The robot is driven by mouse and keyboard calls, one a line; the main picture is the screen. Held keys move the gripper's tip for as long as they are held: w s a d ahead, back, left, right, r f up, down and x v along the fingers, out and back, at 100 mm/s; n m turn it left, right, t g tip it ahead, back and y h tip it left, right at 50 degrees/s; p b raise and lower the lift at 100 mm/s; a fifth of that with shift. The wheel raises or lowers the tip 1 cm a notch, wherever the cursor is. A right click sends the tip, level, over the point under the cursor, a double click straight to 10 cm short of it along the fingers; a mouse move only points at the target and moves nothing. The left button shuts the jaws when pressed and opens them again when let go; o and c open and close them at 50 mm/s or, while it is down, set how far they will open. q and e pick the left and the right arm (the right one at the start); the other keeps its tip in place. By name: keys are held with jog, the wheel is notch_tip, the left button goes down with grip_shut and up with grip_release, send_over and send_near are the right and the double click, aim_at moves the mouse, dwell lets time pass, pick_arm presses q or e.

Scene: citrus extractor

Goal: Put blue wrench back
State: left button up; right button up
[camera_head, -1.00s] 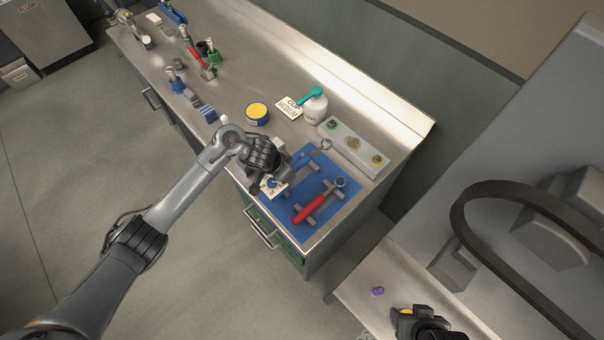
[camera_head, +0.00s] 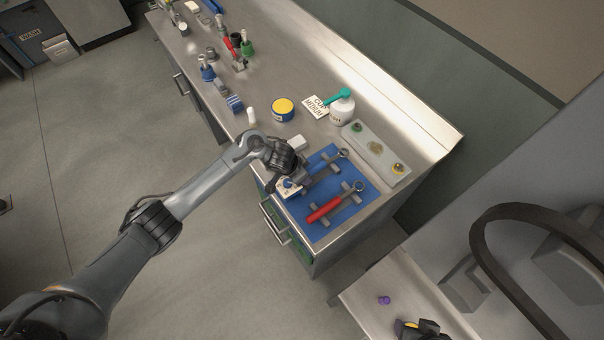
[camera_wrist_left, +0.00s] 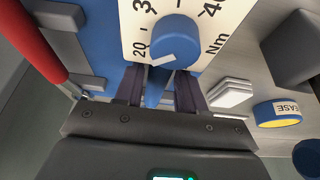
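The blue wrench (camera_head: 324,173) lies along the blue mat (camera_head: 354,209), its ring head at the upper right and its handle end hidden by my left gripper. My left gripper (camera_head: 300,182) is low over the mat's left side. In the left wrist view its two dark fingers (camera_wrist_left: 160,92) stand close on either side of the wrench's blue handle (camera_wrist_left: 153,88). They appear shut on it, though contact is hard to see. My right gripper is not clearly in view.
A red wrench (camera_head: 325,210) lies on the mat beside the blue one. A white dial plate with a blue knob (camera_wrist_left: 174,40) is just beyond the fingers.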

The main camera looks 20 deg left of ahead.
pick_arm(q)
jog(key=shift+o, duration=0.8)
jog(key=shift+f+b, duration=0.3)
jog(key=shift+b, duration=0.5)
jog(key=p+v, duration=0.4)
jog(key=v, duration=0.7)
jog(key=shift+s+d, duration=0.1)
jog(key=shift+s, duration=0.05)
jog(key=s+d+f+t, duration=0.1)
jog(key=s+d+t, duration=0.2)
jog(key=s+d, duration=0.4)
jog(key=s+a+r+n+g+y, duration=0.15)
jog(key=s+a, duration=0.25)
jog(key=s, duration=0.6)
jog(key=s+a+r+n+g+y, duration=0.1)
jog(key=s+a+n+g, duration=0.2)
jog(key=s, duration=0.7)
notch_tip(320, 180, up, 17)
jog(key=a+t+p, duration=0.1)
jog(key=p, duration=1.6)
